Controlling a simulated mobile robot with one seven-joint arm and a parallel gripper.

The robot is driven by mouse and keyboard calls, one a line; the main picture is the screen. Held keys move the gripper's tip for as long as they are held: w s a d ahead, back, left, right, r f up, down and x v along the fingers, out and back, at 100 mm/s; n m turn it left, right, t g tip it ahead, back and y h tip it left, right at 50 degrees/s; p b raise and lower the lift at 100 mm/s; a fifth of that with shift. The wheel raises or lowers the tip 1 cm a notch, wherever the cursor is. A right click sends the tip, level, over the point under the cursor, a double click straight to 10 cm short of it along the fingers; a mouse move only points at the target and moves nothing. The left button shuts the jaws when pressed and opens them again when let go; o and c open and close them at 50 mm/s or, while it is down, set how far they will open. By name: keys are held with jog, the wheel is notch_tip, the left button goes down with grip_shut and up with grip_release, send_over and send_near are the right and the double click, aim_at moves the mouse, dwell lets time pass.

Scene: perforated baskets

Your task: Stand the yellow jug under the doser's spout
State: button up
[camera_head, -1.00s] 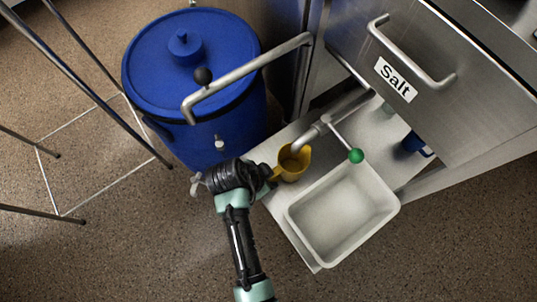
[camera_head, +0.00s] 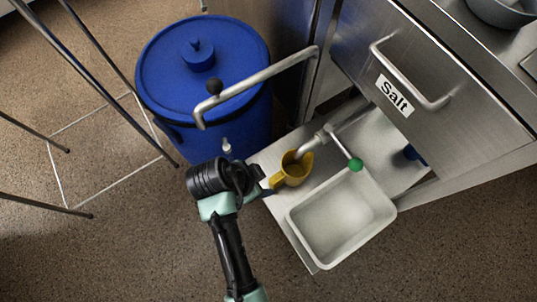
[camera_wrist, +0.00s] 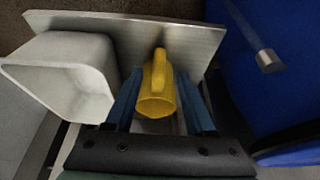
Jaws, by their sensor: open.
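The yellow jug (camera_head: 294,170) stands upright on the steel shelf (camera_head: 272,160), its open mouth under the end of the doser's spout (camera_head: 306,146). Its handle points toward my gripper. My gripper (camera_head: 264,188) is open at the handle side of the jug. In the wrist view the jug (camera_wrist: 157,98) shows between the two blue fingers of my gripper (camera_wrist: 161,105), with a gap on each side. I cannot tell whether a finger touches the handle. The doser's lever ends in a green ball (camera_head: 355,164).
A white basin (camera_head: 342,222) sits right beside the jug on the shelf. A blue lidded barrel (camera_head: 205,75) stands at the left, with a bent metal handle (camera_head: 262,77) reaching over it. A drawer labelled Salt (camera_head: 440,75) is above right. A thin metal frame (camera_head: 108,185) stands far left.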

jog(key=shift+p+v, duration=0.45)
jog(key=shift+v, duration=1.5)
